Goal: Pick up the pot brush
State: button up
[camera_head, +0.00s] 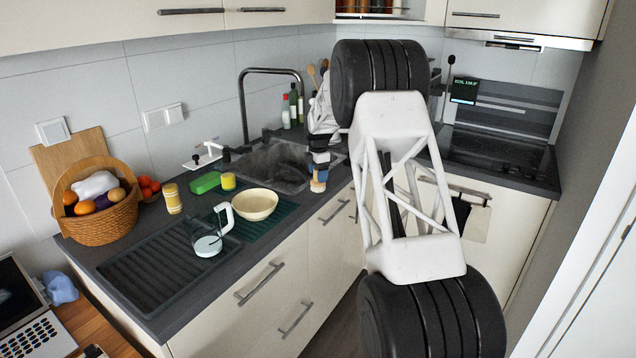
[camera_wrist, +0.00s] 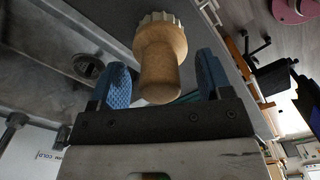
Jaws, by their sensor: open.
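The pot brush (camera_wrist: 160,60) has a wooden handle and a ring of pale bristles. In the wrist view its handle lies between the two blue finger pads of my gripper (camera_wrist: 162,82), with a visible gap to each pad. The gripper is open. In the head view the brush (camera_head: 318,184) shows small at the front edge of the counter beside the sink, just under my gripper (camera_head: 320,168). My arm hides part of the counter behind it.
The sink (camera_head: 275,165) with a tall black faucet (camera_head: 243,100) is just left of the gripper. A cream bowl (camera_head: 255,204), a green sponge (camera_head: 206,183) and a glass jug (camera_head: 208,245) stand farther left. Bottles (camera_head: 293,104) stand behind the sink.

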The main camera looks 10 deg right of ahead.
jog(key=shift+f, duration=0.65)
jog(key=shift+c, duration=0.5)
jog(key=c, duration=1)
jog(key=shift+r, duration=1.8)
jog(key=s, duration=0.5)
jog(key=s+r, duration=0.1)
jog(key=s, duration=0.4)
jog(key=s+a, duration=0.1)
jog(key=s, duration=0.5)
jog(key=shift+r, duration=0.25)
